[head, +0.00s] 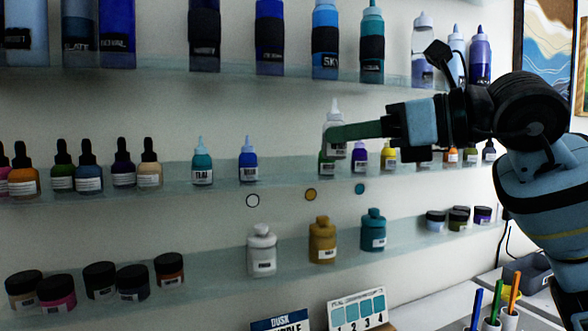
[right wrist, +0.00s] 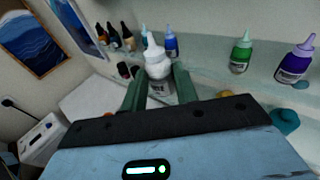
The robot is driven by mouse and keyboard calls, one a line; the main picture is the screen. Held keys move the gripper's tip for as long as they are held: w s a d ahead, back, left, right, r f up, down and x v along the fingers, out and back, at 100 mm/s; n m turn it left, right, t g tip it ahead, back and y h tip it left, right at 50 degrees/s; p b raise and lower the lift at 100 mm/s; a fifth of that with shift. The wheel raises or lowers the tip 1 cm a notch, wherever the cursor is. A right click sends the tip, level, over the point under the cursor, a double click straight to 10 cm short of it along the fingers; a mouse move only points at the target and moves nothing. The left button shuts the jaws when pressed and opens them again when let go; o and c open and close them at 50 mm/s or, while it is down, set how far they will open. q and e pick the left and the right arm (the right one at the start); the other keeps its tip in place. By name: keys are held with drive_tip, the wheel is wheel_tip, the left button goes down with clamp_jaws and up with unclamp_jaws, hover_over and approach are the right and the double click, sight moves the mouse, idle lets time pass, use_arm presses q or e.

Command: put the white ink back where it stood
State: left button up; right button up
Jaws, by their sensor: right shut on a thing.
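The white ink (head: 334,130) is a small bottle with a white body and a pointed white nozzle. My right gripper (head: 338,134) is shut on it and holds it upright in front of the middle glass shelf (head: 290,176). In the right wrist view the white ink (right wrist: 158,68) stands between the green fingers of my right gripper (right wrist: 159,88). In the head view it partly covers the green ink (head: 326,167). On the shelf there is a bare stretch between the blue ink (head: 248,160) and the green ink. My left gripper is out of view.
A teal ink (head: 202,162) stands left of the blue one; purple (head: 360,156) and yellow (head: 388,154) inks stand right of the green. Below are white (head: 262,252), gold (head: 322,241) and teal (head: 373,231) jars. Large bottles line the shelf above.

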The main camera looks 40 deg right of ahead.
drive_tip(key=w+d, duration=0.1)
drive_tip(key=w, duration=0.3)
drive_tip(key=w+f+p, duration=0.1)
drive_tip(key=w, duration=0.4)
drive_tip(key=w+d, duration=0.1)
drive_tip(key=w, duration=0.4)
drive_tip(key=shift+w+d+f+p, duration=0.15)
drive_tip(key=shift+d+f+p, duration=0.05)
drive_tip(key=shift+d+p, duration=0.15)
drive_tip(key=shift+f, duration=0.35)
wheel_tip(320, 180, down, 3)
drive_tip(key=shift+b, duration=0.3)
drive_tip(key=shift+r, duration=0.1)
drive_tip(key=shift+f, duration=0.25)
drive_tip(key=o, duration=0.7)
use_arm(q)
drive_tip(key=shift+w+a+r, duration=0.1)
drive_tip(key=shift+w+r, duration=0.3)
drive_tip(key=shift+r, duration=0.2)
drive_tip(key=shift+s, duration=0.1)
use_arm(e)
drive_tip(key=shift+r, duration=0.1)
